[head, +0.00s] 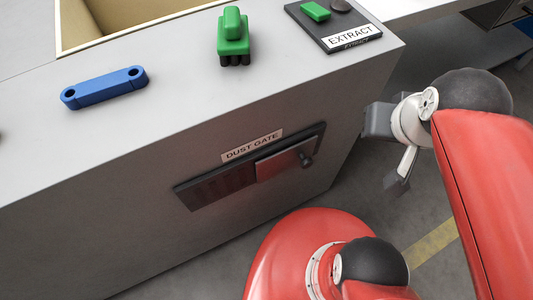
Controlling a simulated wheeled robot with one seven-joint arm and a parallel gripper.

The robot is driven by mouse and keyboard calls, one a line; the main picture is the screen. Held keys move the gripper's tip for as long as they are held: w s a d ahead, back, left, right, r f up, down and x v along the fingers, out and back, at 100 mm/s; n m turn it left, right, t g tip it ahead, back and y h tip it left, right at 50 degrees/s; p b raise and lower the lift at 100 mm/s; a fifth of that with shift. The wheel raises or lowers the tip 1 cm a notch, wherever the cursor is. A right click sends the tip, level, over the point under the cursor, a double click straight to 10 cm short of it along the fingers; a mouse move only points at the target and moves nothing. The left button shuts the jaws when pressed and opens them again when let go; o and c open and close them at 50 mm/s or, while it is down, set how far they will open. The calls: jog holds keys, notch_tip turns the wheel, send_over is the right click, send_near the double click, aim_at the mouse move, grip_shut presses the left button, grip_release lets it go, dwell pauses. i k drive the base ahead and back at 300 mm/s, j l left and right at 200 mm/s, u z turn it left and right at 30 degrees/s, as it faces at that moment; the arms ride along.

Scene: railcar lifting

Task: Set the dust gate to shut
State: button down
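The dust gate (285,161) is a grey sliding plate in a long dark frame on the front face of the grey cabinet, under a white "DUST GATE" label (252,145). The plate covers the right part of the frame. A dark, slatted-looking opening (218,186) shows on the left. A small dark knob (306,160) sticks out near the plate's right end. My gripper (388,153) is to the right of the gate, apart from it and from the cabinet. Its two grey tips look spread apart, with floor showing between them and nothing held.
On the cabinet top (165,130) lie a blue two-holed bar (104,88), a green block with dark feet (233,38) and a black "EXTRACT" panel (345,38) with a green switch. An open bin (90,45) is at the back left. Floor is clear between gripper and cabinet.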

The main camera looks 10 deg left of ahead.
aim_at(301, 152)
jog(key=u, duration=1.05)
jog(key=k+j, duration=0.25)
jog(key=k, duration=0.2)
jog(key=k+j, duration=0.25)
jog(key=k, duration=0.2)
jog(key=u, duration=0.05)
